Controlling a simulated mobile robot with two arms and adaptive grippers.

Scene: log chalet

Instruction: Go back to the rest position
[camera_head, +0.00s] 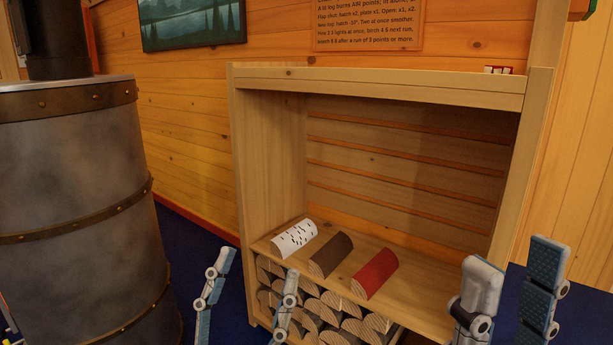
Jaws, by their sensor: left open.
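My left gripper (258,268) is at the bottom centre-left, with its two blue-and-grey fingers spread apart and nothing between them. It stands in front of the left part of the wooden shelf unit (376,86). My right gripper (516,260) is at the bottom right, its fingers apart with no object seen between them. Three half-round logs lie on the shelf board: a white one with dark marks (295,238), a brown one (331,255) and a red one (375,273). Both grippers appear clear of these logs. The wrists are cut off by the frame's lower edge.
A large grey metal stove (75,210) with riveted bands stands at the left. Several cut logs (325,315) are stacked under the shelf board. A wooden sign (367,25) and a picture (193,22) hang on the plank wall. Blue floor (200,250) shows between stove and shelf.

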